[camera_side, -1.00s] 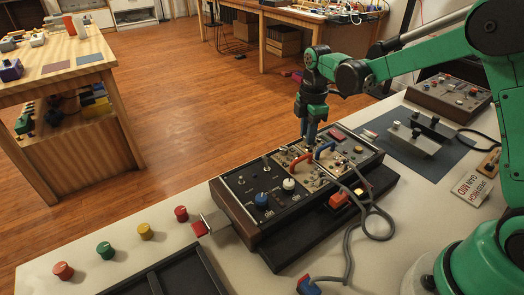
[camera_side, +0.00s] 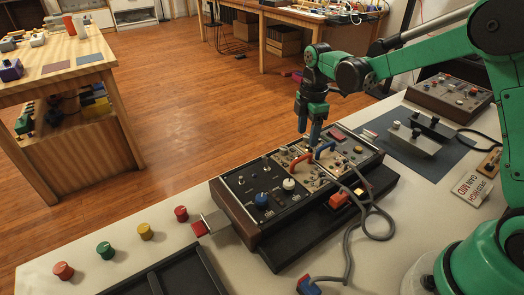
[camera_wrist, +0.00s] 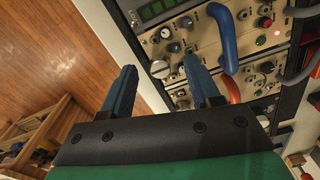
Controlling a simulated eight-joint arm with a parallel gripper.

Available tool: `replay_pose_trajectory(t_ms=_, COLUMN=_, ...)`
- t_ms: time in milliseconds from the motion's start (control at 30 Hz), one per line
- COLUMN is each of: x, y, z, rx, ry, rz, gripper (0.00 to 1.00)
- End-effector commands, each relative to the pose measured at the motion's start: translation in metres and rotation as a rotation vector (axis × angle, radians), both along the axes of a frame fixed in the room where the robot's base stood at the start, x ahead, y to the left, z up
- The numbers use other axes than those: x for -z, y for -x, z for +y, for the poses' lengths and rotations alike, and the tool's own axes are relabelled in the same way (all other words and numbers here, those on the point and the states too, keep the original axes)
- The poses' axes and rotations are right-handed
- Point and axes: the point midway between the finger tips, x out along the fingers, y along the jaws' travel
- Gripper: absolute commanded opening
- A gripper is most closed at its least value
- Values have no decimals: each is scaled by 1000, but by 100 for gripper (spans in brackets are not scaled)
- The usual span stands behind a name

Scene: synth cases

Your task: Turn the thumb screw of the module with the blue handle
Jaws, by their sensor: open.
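The module with the blue handle (camera_wrist: 224,38) has a cream panel with dark knobs and small jacks. In the side view the blue handle (camera_side: 324,149) sits right of a red-orange handle (camera_side: 299,163). In the wrist view a pale round screw head (camera_wrist: 160,69), which looks like the thumb screw, lies at the panel's left edge, in line with the gap between my fingertips. My gripper (camera_wrist: 162,66) is open and empty, its two blue fingers apart. In the side view my gripper (camera_side: 308,138) points down above the console. Whether the fingertips touch anything cannot be told.
The red-orange handle (camera_wrist: 230,88) stands close to the right finger. A grey cable (camera_side: 381,225) loops in front of the console. Colored knobs (camera_side: 145,231) stand on the bench to the left. A second console (camera_side: 450,97) stands behind right.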

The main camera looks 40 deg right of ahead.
Motion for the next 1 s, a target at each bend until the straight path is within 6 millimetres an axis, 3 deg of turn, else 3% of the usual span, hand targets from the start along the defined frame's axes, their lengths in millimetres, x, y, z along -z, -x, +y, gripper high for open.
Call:
replay_pose_trajectory(t_ms=400, x=-50, y=0, z=0, rx=0, ry=0, rz=0, gripper=56)
replay_pose_trajectory(t_ms=800, x=-54, y=1, z=1, rx=12, ry=0, rz=-6, gripper=56)
replay_pose_trajectory(t_ms=1000, x=-73, y=19, z=11, rx=197, ry=1, rz=-95, gripper=56)
